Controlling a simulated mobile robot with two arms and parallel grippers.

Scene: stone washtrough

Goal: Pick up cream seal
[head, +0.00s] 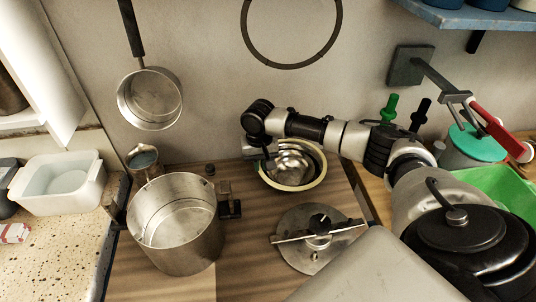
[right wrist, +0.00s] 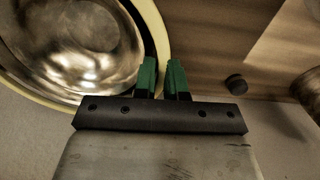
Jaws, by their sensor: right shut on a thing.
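The cream seal (head: 300,187) is a pale ring around a shiny metal bowl (head: 293,163) on the wooden top, at the middle of the head view. In the right wrist view the seal (right wrist: 157,26) curves down towards my right gripper (right wrist: 162,78), with the bowl (right wrist: 75,40) inside it and a dark gap between them. The green fingertips are close together at the seal's edge, shut on it. In the head view my right gripper (head: 263,156) is at the seal's left edge, partly hidden by the wrist. My left gripper is not in view.
A large steel pot (head: 178,225) stands left of the bowl, and a round metal lid (head: 318,240) lies in front. A small black knob (head: 210,170) stands between pot and bowl. A saucepan (head: 150,98) hangs on the wall. A white tub (head: 58,185) is at the left.

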